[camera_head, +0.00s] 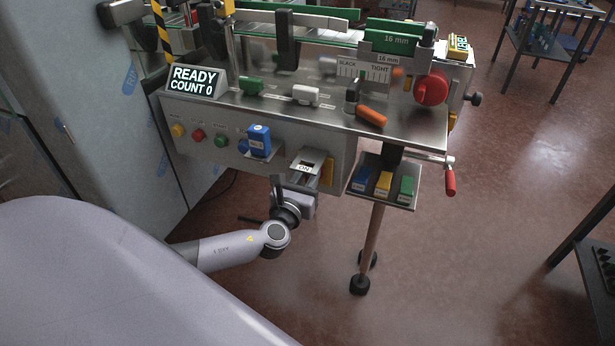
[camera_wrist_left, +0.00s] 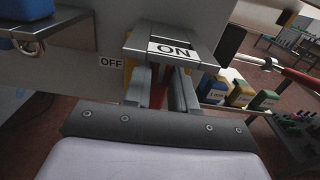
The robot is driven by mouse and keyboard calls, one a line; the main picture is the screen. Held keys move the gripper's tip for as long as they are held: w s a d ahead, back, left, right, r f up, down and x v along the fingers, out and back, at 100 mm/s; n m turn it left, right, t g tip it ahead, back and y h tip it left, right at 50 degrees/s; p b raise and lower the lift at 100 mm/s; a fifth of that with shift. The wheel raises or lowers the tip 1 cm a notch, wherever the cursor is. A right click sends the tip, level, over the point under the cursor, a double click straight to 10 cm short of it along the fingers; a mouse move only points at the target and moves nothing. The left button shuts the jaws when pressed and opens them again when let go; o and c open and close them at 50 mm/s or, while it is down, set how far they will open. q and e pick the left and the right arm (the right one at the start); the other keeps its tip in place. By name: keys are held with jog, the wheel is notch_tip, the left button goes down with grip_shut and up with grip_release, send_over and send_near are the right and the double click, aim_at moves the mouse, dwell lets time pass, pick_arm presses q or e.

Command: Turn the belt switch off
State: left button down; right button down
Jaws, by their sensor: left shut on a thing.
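The belt switch (camera_wrist_left: 172,50) is on the front panel of the machine, with a white ON label showing on its top face. An OFF label (camera_wrist_left: 110,62) is on the panel to its left in the left wrist view. My left gripper (camera_head: 298,181) reaches the switch from below in the head view. In the left wrist view its two fingers (camera_wrist_left: 160,88) are shut on a reddish part just under the ON plate. The switch also shows in the head view (camera_head: 309,160), partly hidden by the gripper. My right gripper is not in view.
The display (camera_head: 194,81) reads READY COUNT 0. Several coloured buttons and a blue padlock-like block (camera_head: 258,141) are left of the switch. A small shelf (camera_head: 404,196) with blue, yellow and green blocks is at its right. A red-handled crank (camera_head: 449,181) sticks out beyond it.

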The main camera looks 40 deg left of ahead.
pick_arm(q)
jog(key=n+b, duration=0.3)
jog(key=n, duration=0.1)
jog(key=shift+s+a+f, duration=0.1)
jog(key=shift+a+f, duration=0.15)
jog(key=shift+a, duration=0.05)
jog(key=shift+s+a+f+n+b, duration=0.1)
jog(key=shift+a+f+n+b, duration=0.15)
jog(key=shift+n+b, duration=1.5)
jog(key=shift+w+a+f+n+b, duration=0.15)
jog(key=shift+n+b, duration=0.35)
jog(key=shift+n, duration=2.35)
jog(key=shift+s+a+f+n+b, duration=0.25)
jog(key=shift+n+b, duration=0.9)
jog(key=shift+n, duration=1.15)
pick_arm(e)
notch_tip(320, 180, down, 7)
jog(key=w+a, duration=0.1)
pick_arm(q)
jog(key=shift+w+d, duration=0.1)
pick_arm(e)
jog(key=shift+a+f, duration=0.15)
pick_arm(q)
jog(key=c, duration=0.9)
grip_release()
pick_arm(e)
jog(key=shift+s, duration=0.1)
